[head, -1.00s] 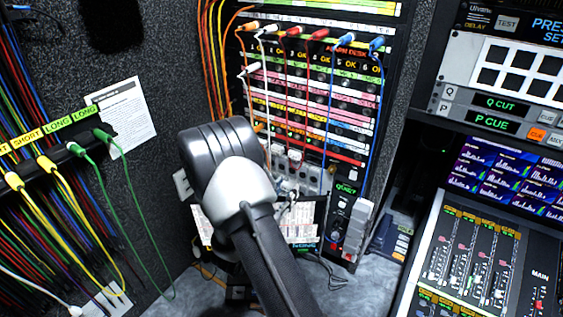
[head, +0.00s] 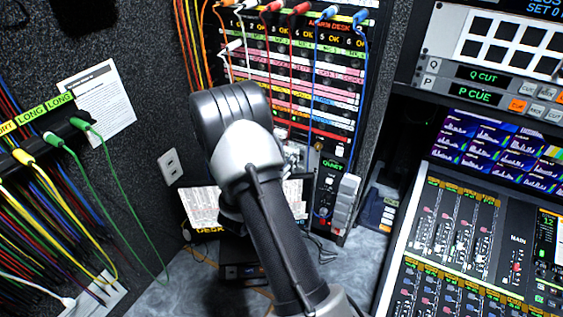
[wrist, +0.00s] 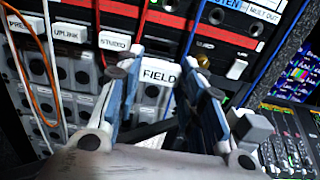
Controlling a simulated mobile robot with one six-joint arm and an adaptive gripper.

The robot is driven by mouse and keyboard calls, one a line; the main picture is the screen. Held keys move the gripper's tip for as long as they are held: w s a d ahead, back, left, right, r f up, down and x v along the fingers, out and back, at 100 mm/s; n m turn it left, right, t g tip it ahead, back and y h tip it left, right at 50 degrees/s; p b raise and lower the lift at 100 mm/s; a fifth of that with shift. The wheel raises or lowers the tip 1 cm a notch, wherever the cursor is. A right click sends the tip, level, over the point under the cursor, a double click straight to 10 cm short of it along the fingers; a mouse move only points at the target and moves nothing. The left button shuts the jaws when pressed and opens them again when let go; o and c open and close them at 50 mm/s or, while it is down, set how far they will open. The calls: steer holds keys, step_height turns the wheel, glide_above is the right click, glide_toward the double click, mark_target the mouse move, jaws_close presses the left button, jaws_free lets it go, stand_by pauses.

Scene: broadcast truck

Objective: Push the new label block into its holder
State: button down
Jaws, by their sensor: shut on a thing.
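The white label block reading FIELD (wrist: 159,74) is in the middle of the wrist view. My gripper (wrist: 160,82) is shut on it, with one finger on each side, and its lettering faces the camera. Behind it is the rack panel with a row of white labels, including UPLINK (wrist: 71,33) and STUDIO (wrist: 114,41). The FIELD block appears just right of and below STUDIO. The holder behind the block is hidden, so I cannot tell whether the block touches it. In the head view my wrist covers most of the gripper.
Red, blue, white and orange cables hang in front of the rack (head: 300,75). A mixing console (head: 460,240) stands at the right. Green and yellow cables hang along the left wall. A white switch (wrist: 237,68) is right of the gripper in the wrist view.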

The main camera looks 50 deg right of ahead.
steer(key=shift+x, duration=1.45)
steer(key=shift+b+x, duration=1.25)
steer(key=shift+x, duration=0.55)
stand_by(1.2)
steer(key=shift+w+d, duration=0.1)
steer(key=shift+d, duration=0.2)
steer(key=c, duration=1)
jaws_free()
steer(key=v, duration=1.2)
